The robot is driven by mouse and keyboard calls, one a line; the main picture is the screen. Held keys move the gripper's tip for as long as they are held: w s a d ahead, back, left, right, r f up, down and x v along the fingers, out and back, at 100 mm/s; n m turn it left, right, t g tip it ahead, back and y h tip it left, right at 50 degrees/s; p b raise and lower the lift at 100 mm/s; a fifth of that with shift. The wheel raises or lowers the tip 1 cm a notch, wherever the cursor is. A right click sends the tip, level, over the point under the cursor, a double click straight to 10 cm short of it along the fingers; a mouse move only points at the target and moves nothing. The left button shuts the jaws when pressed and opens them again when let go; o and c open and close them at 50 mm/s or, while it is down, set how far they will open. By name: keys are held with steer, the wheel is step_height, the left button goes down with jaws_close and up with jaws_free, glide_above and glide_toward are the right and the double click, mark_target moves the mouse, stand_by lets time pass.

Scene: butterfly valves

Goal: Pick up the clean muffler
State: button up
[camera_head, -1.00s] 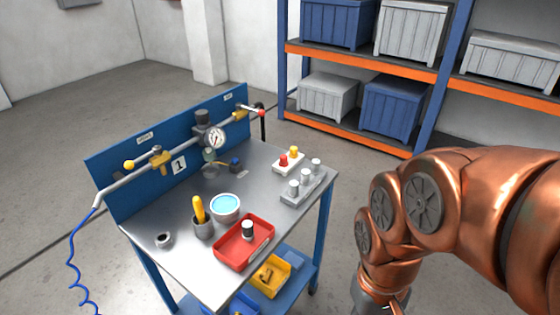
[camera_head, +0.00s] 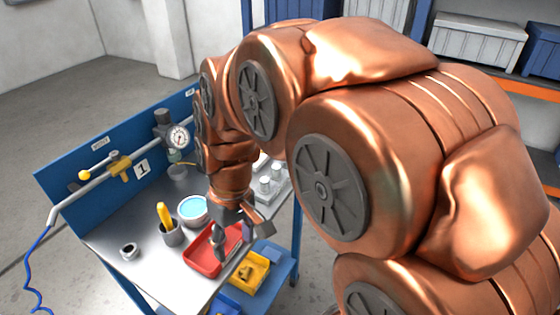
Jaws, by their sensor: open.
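A light grey rack (camera_head: 283,192) near the table's right edge holds upright pale grey cylinders (camera_head: 265,186) that look like mufflers. My arm covers part of the rack, and I cannot tell from looks which cylinder is the clean muffler. A red tray (camera_head: 200,262) sits at the table's front. The dark-bodied, pale-topped cylinder seen earlier in it is not clearly visible behind my gripper. My gripper (camera_head: 242,240) is open, pointing down over the red tray's right side, in front of the rack. It holds nothing that I can see.
A cup with a yellow-handled tool (camera_head: 171,232), a bowl of blue liquid (camera_head: 192,209) and a small metal ring (camera_head: 129,251) stand left of the red tray. A blue panel (camera_head: 70,178) with pipe and gauge (camera_head: 178,137) closes the back. Yellow bins (camera_head: 247,272) are below.

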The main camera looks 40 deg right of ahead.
steer(key=w+d+t, duration=0.3)
steer(key=w+d, duration=1)
steer(key=d, duration=0.2)
steer(key=w+d+f+t+h, duration=0.1)
steer(key=w+d, duration=0.1)
steer(key=d, duration=0.8)
steer(key=w+d+f+t, duration=0.1)
steer(key=w+d, duration=0.1)
steer(key=d, duration=0.7)
steer(key=shift+p+x, duration=1.05)
steer(key=shift+x, duration=2.3)
steer(key=shift+s, duration=0.1)
steer(key=shift+d, duration=0.1)
jaws_close()
